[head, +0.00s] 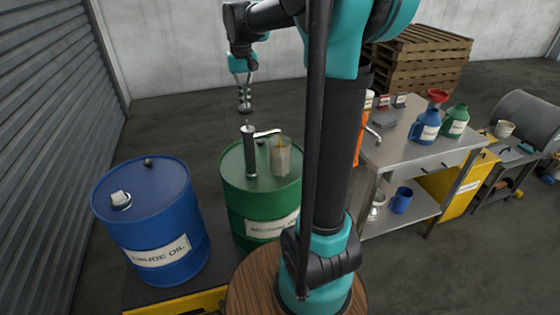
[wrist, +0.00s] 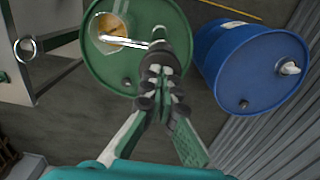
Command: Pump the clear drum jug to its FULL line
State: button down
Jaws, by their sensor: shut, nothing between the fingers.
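The clear jug (head: 281,157) stands on top of the green drum (head: 240,200), right of the hand pump (head: 250,152). The pump is an upright dark cylinder with a pale spout reaching toward the jug. In the wrist view the jug (wrist: 108,30) holds amber liquid; its FULL line and exact level cannot be made out. My gripper (head: 245,108) is shut and empty, pointing down above the pump's top. In the wrist view my gripper (wrist: 160,64) hides much of the pump; I cannot tell whether it touches the pump top.
A blue drum (head: 150,205) labelled crude oil stands left of the green drum. A steel table (head: 405,145) at right bears a blue jug (head: 426,127) with a red funnel and a green jug (head: 455,122). Pallets (head: 420,60) stand behind. Open floor lies behind the drums.

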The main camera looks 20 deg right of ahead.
jog(key=shift+f, duration=0.55)
jog(key=shift+r, duration=1.7)
jog(key=shift+r, duration=2.5)
jog(key=shift+s, duration=0.1)
